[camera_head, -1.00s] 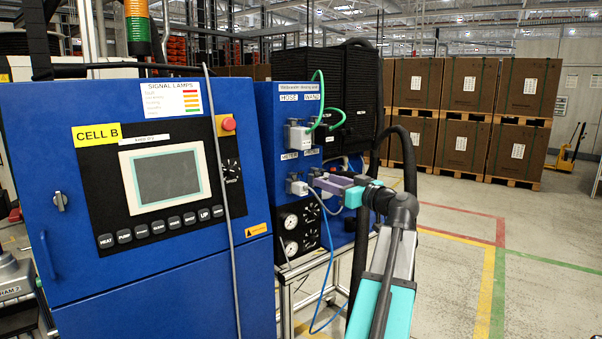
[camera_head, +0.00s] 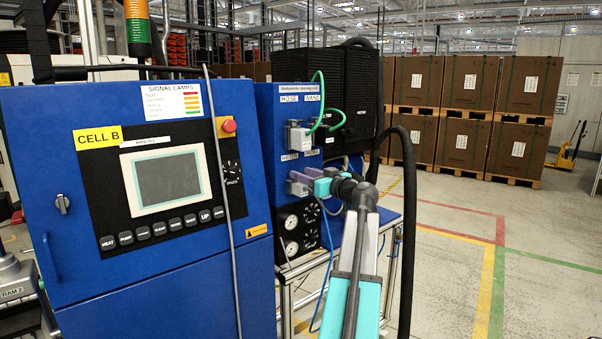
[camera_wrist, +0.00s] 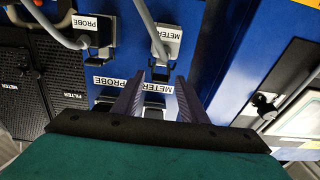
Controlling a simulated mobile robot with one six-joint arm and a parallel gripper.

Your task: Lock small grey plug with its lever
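A small grey plug (camera_wrist: 168,33) tagged METER, with a grey cable, sits at the blue panel in the wrist view. Its light-grey body also shows at the fingertips in the head view (camera_head: 296,188). In the head view my gripper (camera_head: 298,181) partly hides the plug.
A second grey plug (camera_wrist: 95,32) tagged PROBE is beside it in the wrist view. A larger grey plug (camera_head: 300,137) with a green hose sits above. Gauges (camera_head: 290,222) and a hanging blue cable (camera_head: 328,275) are below. Open floor (camera_head: 450,280) lies to the right.

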